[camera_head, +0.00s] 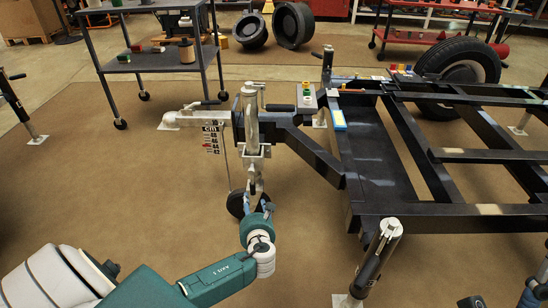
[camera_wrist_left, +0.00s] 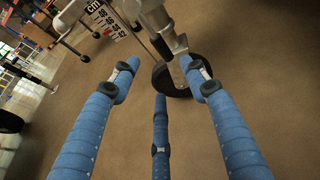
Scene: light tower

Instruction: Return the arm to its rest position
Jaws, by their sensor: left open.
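My left arm comes in from the lower left in the head view. Its gripper (camera_head: 257,205) is at the trailer's jockey wheel (camera_head: 236,204), just below the upright jack post (camera_head: 252,125). In the left wrist view the blue fingers (camera_wrist_left: 160,82) are spread apart with nothing between them. The black jockey wheel (camera_wrist_left: 172,78) and the grey jack foot lie just beyond the fingertips. I cannot tell whether a finger touches them. At the lower right edge of the head view, a blue part (camera_head: 535,290) may belong to my right gripper; its jaws are not clear.
The black trailer frame (camera_head: 365,150) fills the right side, with a support leg (camera_head: 377,258) at its near corner. A cm scale (camera_head: 211,138) hangs beside the jack. A grey cart (camera_head: 150,62) stands at the back left. Brown floor is open left of the jack.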

